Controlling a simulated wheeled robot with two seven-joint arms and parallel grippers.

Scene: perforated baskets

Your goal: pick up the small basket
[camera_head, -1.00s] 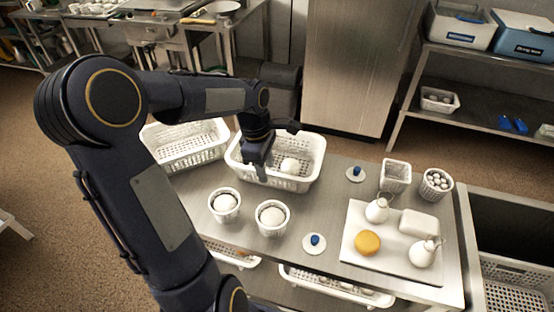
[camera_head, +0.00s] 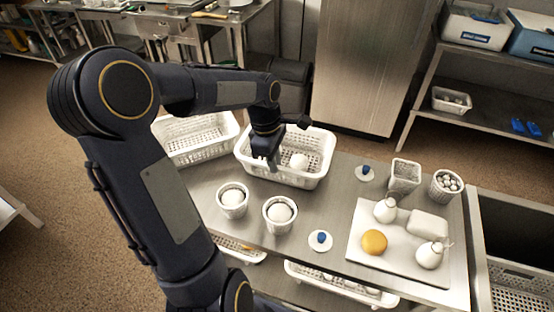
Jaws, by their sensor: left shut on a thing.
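A white perforated basket (camera_head: 312,178) stands at the back left of the metal table, with a white ball (camera_head: 299,161) inside. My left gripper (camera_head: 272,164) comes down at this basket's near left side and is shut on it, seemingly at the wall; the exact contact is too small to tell. The basket looks level and still at table height. A smaller square white basket (camera_head: 404,176) stands at the right, apart from the gripper. My right gripper is not in view.
Another white basket (camera_head: 196,138) stands behind left. Two white cups with balls (camera_head: 232,201) (camera_head: 280,214) stand in front. Blue-knobbed lids (camera_head: 320,241) (camera_head: 365,174), a cup of small balls (camera_head: 446,184) and a white tray (camera_head: 368,255) with bottles and an orange disc occupy the right.

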